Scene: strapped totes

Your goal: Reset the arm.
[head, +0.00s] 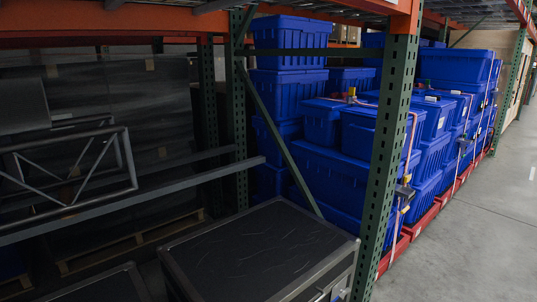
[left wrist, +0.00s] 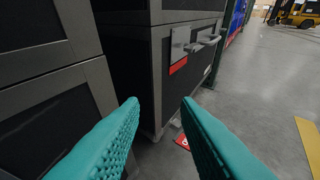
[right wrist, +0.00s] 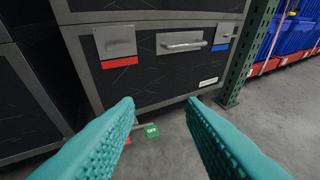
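My left gripper (left wrist: 160,112) shows in the left wrist view as two teal ridged fingers, spread apart with nothing between them. My right gripper (right wrist: 162,112) shows in the right wrist view, also with its teal fingers apart and empty. Neither gripper nor arm shows in the head view. Both grippers are in front of dark cases with grey metal edges. Stacked blue totes (head: 365,130) with straps stand behind a green rack post in the head view. Some blue totes (right wrist: 296,36) also show at the right of the right wrist view.
A black-topped case (head: 255,250) stands low in front. A green rack post (head: 388,150) rises beside it. Red pallets (head: 423,221) lie under the totes. Clear concrete floor (head: 490,240) is at the right. A yellow forklift (left wrist: 296,14) is far off. A green tag (right wrist: 151,130) lies near the case.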

